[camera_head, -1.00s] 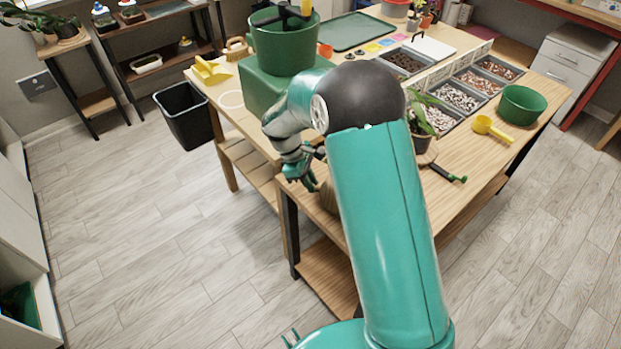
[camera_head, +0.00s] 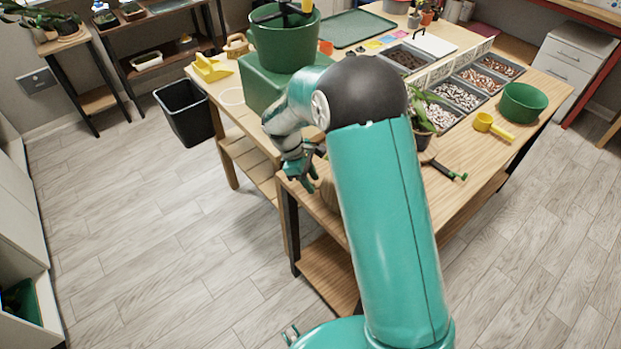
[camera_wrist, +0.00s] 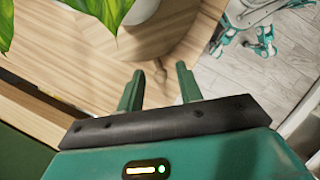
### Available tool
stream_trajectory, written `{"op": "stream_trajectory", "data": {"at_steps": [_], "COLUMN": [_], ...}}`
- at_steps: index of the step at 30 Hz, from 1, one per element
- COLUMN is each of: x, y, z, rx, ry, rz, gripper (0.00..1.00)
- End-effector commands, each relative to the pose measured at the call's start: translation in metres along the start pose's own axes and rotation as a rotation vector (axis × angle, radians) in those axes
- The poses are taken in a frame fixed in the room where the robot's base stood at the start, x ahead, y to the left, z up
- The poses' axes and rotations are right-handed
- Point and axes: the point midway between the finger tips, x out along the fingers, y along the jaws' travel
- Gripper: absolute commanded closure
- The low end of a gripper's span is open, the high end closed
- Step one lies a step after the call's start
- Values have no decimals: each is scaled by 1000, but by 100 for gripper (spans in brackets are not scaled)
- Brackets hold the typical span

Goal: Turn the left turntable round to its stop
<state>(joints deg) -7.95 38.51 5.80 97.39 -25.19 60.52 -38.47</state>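The left turntable (camera_head: 329,194) is a round wooden disc near the table's front left corner, mostly hidden behind my arm in the head view. In the wrist view, its brown disc (camera_wrist: 172,40) lies under a white pot, with green leaves (camera_wrist: 98,10) hanging over at upper left. A small wooden peg (camera_wrist: 160,74) stands at the near rim. My gripper (camera_wrist: 159,70) is open, with one finger on each side of the peg and visible gaps. My gripper also shows in the head view (camera_head: 302,178), beside the disc at the table edge.
A green block (camera_head: 262,90) carrying a green bucket (camera_head: 285,45) stands behind my arm. A potted plant (camera_head: 420,118), a green-handled tool (camera_head: 450,172), a yellow scoop (camera_head: 493,127) and a green bowl (camera_head: 522,102) are to the right.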

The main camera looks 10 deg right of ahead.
Motion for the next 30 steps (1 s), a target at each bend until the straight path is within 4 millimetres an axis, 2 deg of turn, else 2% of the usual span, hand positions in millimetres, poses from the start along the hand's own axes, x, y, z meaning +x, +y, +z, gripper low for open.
{"op": "stream_trajectory", "data": {"at_steps": [5, 8, 21, 25, 30], "x": [-8, -23, -116, -132, -138], "y": [0, 0, 0, 0, 0], "z": [-1, -1, 0, 0, 0], "rx": [0, 1, 1, 1, 0], "ry": [1, 3, 2, 0, 0], "rz": [1, 2, 2, 1, 0], "gripper": [64, 64, 64, 64, 64]}}
